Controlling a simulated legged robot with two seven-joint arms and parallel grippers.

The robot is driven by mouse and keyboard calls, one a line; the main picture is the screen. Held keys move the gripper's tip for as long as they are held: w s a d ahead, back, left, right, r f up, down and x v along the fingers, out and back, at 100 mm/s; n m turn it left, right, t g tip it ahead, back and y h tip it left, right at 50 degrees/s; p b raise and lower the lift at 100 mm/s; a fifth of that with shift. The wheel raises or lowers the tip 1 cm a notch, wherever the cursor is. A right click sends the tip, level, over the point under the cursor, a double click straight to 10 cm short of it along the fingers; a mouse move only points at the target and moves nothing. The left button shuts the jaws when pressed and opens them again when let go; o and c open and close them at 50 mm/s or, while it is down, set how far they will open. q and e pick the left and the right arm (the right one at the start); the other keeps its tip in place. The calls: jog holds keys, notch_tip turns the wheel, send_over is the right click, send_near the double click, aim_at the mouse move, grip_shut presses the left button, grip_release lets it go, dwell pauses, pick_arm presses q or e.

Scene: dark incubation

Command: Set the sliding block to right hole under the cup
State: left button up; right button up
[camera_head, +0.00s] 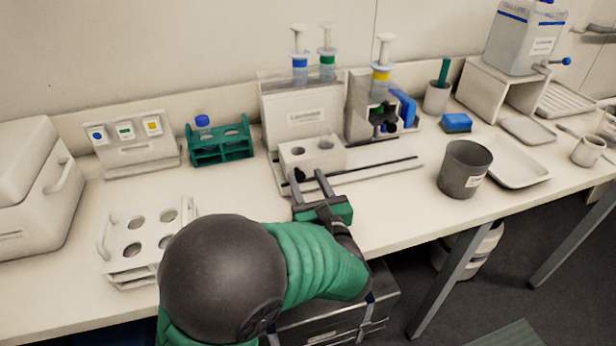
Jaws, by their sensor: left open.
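The white sliding block (312,154) has two round holes in its top, side by side. It sits on a flat rail base (385,170) in front of the dispenser (303,115), towards the rail's left end. My left gripper (309,175) is open, with its two fingers pointing at the block's front face. A small dark knob (299,174) shows by the left finger; I cannot tell whether the finger touches it. Blue-ringed (300,58) and green-ringed (327,57) syringes stand in the dispenser. A dark grey cup (465,168) stands apart at the right. My right gripper is not in view.
A yellow-ringed syringe (382,68) stands in a second holder. A green rack (220,146) and a white rack (142,239) with holes stand left. A white tray (518,167) lies right. Bare table (395,215) lies between my left gripper and the grey cup.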

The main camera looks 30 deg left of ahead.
pick_arm(q)
jog(key=shift+s+a, duration=0.1)
jog(key=shift+a, duration=0.15)
jog(key=shift+c, duration=0.5)
jog(key=shift+a+f, duration=0.25)
jog(key=shift+a, duration=0.55)
jog(key=c, duration=0.5)
grip_shut()
jog(key=shift+w+d, duration=0.2)
jog(key=shift+d, duration=0.05)
jog(key=shift+f, duration=0.1)
jog(key=shift+a, duration=0.1)
jog(key=shift+f, duration=0.1)
